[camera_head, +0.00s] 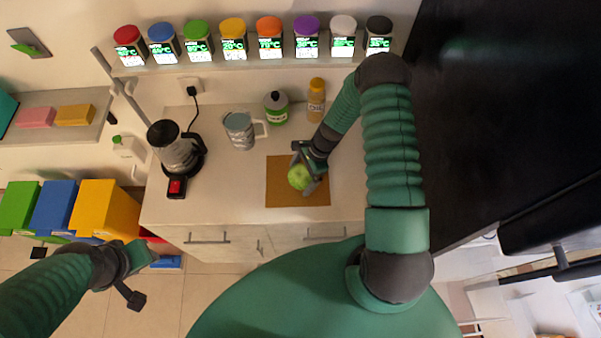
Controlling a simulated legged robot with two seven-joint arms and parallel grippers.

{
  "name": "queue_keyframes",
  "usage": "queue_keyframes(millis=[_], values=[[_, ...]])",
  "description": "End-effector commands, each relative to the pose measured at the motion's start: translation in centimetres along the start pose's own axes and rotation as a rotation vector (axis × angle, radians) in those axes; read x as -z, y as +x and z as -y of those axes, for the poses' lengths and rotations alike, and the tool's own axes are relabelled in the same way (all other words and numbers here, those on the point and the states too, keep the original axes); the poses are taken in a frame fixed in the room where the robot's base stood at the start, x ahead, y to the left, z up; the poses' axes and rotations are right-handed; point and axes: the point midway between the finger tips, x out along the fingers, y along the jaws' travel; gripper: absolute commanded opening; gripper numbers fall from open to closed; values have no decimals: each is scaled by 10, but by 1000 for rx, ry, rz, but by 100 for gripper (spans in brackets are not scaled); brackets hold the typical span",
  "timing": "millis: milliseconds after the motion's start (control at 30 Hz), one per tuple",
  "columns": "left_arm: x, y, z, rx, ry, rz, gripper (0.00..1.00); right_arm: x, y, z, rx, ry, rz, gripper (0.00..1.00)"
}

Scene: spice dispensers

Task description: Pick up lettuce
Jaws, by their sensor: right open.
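The lettuce (299,177), a round light-green head, rests on a brown board (284,198) on the counter. My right gripper (307,173) reaches down over the board from the upper right, with its fingers around or just beside the lettuce. It is open, and I cannot tell whether a finger touches the lettuce. My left gripper (138,275) hangs low at the left, away from the counter. Its jaw opening cannot be made out.
Spice dispensers (233,40) line the shelf above. Colored bins (103,206) stand at the left.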

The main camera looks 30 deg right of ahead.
Motion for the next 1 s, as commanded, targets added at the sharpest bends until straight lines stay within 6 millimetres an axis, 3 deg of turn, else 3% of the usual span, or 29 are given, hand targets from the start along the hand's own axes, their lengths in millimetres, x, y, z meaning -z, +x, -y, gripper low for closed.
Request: queue_keyframes(millis=[267,833,1000], values=[[0,-2,0,0,0,1,36,1,9,1,0,0,0,95],[0,-2,0,0,0,1,36,1,8,1,0,0,0,22],[0,-2,0,0,0,1,36,0,8,1,0,0,0,21]])
